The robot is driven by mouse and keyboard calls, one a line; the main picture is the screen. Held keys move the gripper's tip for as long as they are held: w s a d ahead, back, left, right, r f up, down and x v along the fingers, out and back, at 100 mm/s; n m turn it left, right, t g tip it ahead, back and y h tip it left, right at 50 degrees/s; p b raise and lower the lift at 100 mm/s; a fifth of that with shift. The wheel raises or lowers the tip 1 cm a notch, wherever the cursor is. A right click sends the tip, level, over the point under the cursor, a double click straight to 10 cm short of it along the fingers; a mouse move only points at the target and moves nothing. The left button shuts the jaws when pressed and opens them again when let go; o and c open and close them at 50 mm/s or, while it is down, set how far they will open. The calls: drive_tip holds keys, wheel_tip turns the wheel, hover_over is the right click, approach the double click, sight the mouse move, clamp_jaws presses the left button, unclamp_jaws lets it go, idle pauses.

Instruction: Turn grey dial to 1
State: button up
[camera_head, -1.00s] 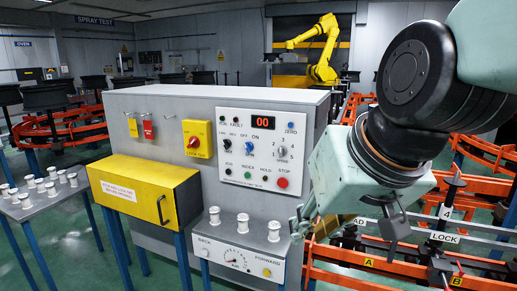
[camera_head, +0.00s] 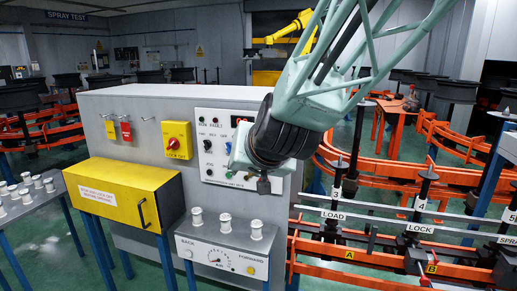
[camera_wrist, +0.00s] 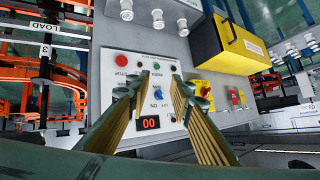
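The control panel (camera_head: 208,150) on the grey cabinet is partly covered by my arm in the head view. The grey numbered dial on its right side, seen in the earlier head frame, is hidden there now. In the wrist view the panel (camera_wrist: 150,62) appears upside down, and I cannot make out the grey dial; my left finger covers that side. A blue knob (camera_wrist: 158,93) shows between my fingers. My gripper (camera_wrist: 160,82) is open and empty, its fingers pointing at the panel. In the head view my gripper (camera_head: 263,184) is mostly hidden; contact cannot be judged.
The red stop button (camera_wrist: 121,60) and red "00" display (camera_wrist: 148,123) are close to my fingers. A yellow box (camera_head: 125,195) and a lower console (camera_head: 225,245) with white spools project from the cabinet. Orange rails (camera_head: 400,175) run to the right.

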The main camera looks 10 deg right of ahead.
drive_tip(key=w+d+f+m+t+h+p, duration=0.1)
drive_tip(key=w+f+m+t+h, duration=0.1)
drive_tip(key=w+h, duration=0.3)
drive_tip(key=w+d+f+m+t+h+p, duration=0.1)
drive_tip(key=w+h, duration=0.4)
drive_tip(key=w, duration=0.5)
drive_tip(key=shift+d+f+m+t+p, duration=0.4)
drive_tip(key=shift+d+f+t+p, duration=0.4)
drive_tip(key=shift+f+t, duration=0.15)
drive_tip(key=shift+w, duration=0.1)
drive_tip(key=x, duration=1.3)
drive_tip(key=shift+w+d+b, duration=0.2)
drive_tip(key=shift+w+b, duration=0.15)
drive_tip(key=shift+c, duration=0.7)
clamp_jaws()
